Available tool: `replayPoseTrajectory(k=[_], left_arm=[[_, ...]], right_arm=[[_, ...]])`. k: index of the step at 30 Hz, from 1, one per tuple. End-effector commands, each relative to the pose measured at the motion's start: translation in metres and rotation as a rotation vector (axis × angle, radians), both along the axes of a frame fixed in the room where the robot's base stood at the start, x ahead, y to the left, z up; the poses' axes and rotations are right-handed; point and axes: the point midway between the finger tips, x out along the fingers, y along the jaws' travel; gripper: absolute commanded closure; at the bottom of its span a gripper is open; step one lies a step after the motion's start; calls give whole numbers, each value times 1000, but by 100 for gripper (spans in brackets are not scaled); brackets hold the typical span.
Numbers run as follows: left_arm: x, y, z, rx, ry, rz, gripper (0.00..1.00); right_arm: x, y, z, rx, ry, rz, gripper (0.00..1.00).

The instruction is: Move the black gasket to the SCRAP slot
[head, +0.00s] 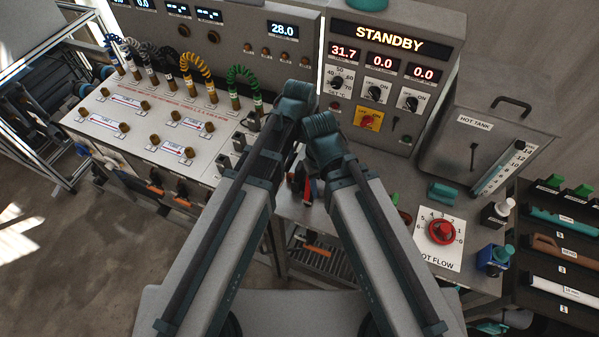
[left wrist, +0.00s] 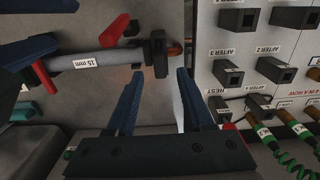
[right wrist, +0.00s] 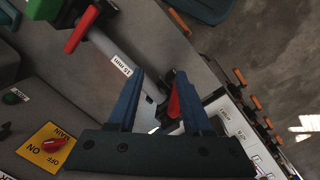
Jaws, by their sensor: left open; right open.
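I cannot pick out the black gasket for certain, and no label reading SCRAP is legible. In the left wrist view my left gripper (left wrist: 158,76) is open and empty. Ahead of it is a grey pipe marked 15 mm (left wrist: 88,62) with a black upright block (left wrist: 159,54) at its end. Black square sockets (left wrist: 237,20) with AFTER labels and one marked REST stand on a white panel at the right. My right gripper (right wrist: 160,76) is open; the same pipe (right wrist: 115,60) and a red lever (right wrist: 174,98) show near its fingers. My arms hide much of the bench middle in the head view.
A control box reading STANDBY (head: 389,40) stands at the back, with a hot tank (head: 490,125) to its right. A red flow knob (head: 441,231) is at the front right. Coiled leads (head: 197,68) rise from the white panel (head: 125,100). Open floor (head: 60,240) lies at left.

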Motion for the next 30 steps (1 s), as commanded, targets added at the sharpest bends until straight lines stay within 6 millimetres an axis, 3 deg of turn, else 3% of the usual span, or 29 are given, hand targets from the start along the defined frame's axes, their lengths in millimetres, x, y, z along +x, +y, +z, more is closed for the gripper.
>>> replayPoseTrajectory(k=[1, 12, 29, 30], left_arm=[[0, 0, -14, 0, 0, 0, 48], [0, 0, -60, 0, 0, 0, 48], [0, 0, -66, 0, 0, 0, 48], [0, 0, -66, 0, 0, 0, 51]], right_arm=[[0, 0, -14, 0, 0, 0, 50], [0, 0, -60, 0, 0, 0, 50], [0, 0, -66, 0, 0, -1, 50], [0, 0, -66, 0, 0, -1, 50]])
